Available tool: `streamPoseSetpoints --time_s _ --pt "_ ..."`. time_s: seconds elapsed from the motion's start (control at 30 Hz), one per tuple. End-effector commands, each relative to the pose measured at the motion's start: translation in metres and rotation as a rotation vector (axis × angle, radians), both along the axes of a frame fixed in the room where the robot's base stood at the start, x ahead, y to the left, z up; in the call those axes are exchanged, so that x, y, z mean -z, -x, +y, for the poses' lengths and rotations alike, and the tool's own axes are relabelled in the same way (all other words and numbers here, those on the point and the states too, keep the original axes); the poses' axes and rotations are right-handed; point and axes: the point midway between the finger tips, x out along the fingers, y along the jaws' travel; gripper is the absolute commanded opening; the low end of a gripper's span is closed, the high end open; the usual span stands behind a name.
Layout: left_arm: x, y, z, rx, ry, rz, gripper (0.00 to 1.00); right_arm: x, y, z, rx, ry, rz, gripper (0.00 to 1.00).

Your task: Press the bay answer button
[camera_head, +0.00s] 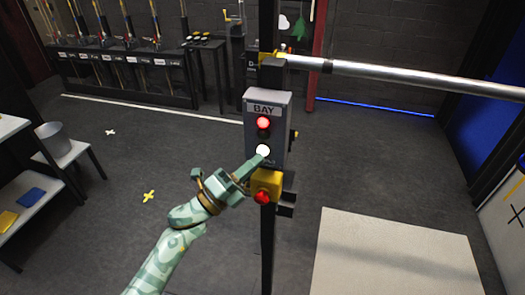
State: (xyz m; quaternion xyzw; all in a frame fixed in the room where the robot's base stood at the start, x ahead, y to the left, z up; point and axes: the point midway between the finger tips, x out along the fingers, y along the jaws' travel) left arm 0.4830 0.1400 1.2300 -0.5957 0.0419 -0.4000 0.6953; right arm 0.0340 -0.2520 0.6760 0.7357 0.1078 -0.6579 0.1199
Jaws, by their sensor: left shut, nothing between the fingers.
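A grey box (281,126) labelled BAY is mounted on a dark upright post. It has a lit red lamp or button (263,123) at the top and a round white button (263,150) below it. A yellow box (273,184) with a red button (262,197) sits just under it. My left gripper (261,160) is shut, its fingertips at the lower edge of the white button. I cannot tell whether they touch it. My right gripper is not in view.
A metal bar (400,75) runs right from the post above the box. A pale mat (395,255) lies on the floor at lower right. A rack of levers (125,75) stands at the back left.

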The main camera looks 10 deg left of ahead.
Motion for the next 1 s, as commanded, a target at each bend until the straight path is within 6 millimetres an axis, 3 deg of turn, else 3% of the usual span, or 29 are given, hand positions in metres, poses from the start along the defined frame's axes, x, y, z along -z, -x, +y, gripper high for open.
streamPoseSetpoints --time_s 1.0 --pt "0.0 -0.0086 -0.0001 0.0 -0.001 0.001 0.0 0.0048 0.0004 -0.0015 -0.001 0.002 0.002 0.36"
